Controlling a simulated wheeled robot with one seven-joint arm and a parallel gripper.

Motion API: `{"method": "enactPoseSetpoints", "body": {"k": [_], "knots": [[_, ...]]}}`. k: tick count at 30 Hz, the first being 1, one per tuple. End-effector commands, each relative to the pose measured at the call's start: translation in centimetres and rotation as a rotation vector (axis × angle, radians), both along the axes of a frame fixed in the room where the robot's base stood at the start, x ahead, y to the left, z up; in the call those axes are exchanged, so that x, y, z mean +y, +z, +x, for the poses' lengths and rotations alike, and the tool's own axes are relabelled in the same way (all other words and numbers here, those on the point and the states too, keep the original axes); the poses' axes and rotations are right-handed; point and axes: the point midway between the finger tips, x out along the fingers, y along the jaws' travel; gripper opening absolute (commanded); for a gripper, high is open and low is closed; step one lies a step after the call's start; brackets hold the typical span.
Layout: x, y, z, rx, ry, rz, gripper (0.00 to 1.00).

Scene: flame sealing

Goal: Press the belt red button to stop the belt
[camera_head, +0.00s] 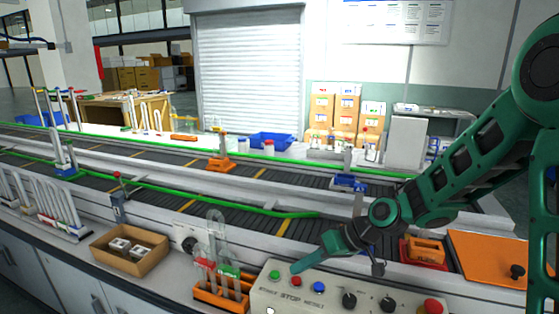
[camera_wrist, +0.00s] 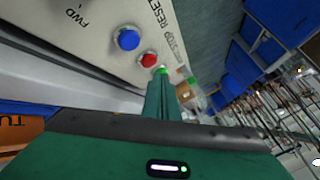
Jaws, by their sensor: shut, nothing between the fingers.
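The control panel (camera_head: 330,299) is a beige box at the front with "STOP" lettering. Its small red button (camera_head: 295,282) sits between a green button (camera_head: 275,274) and a blue button (camera_head: 318,287). In the wrist view the red button (camera_wrist: 149,60) and blue button (camera_wrist: 129,39) are clear, and the green button (camera_wrist: 162,70) shows at my fingertips, partly hidden. My gripper (camera_head: 296,267) is shut and empty, its tips close above and behind the green and red buttons. I cannot tell whether it touches either. A larger red button (camera_head: 433,306) is at the panel's right end.
Black knobs (camera_head: 349,299) stand on the panel's right half. An orange rack with tubes (camera_head: 222,290) stands left of the panel, and a cardboard box (camera_head: 129,250) farther left. The conveyor belt (camera_head: 190,205) runs behind, carrying an orange holder (camera_head: 220,163).

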Motion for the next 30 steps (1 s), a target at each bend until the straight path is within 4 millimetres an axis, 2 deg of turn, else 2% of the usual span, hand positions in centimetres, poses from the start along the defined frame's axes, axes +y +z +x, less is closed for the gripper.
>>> {"method": "enactPoseSetpoints", "body": {"k": [10, 30], "knots": [[0.0, 0.4, 0.0, -0.001, 0.000, 0.000, 0.00], [0.0, 5.7, 0.0, -0.001, -0.001, 0.001, 0.00]]}}
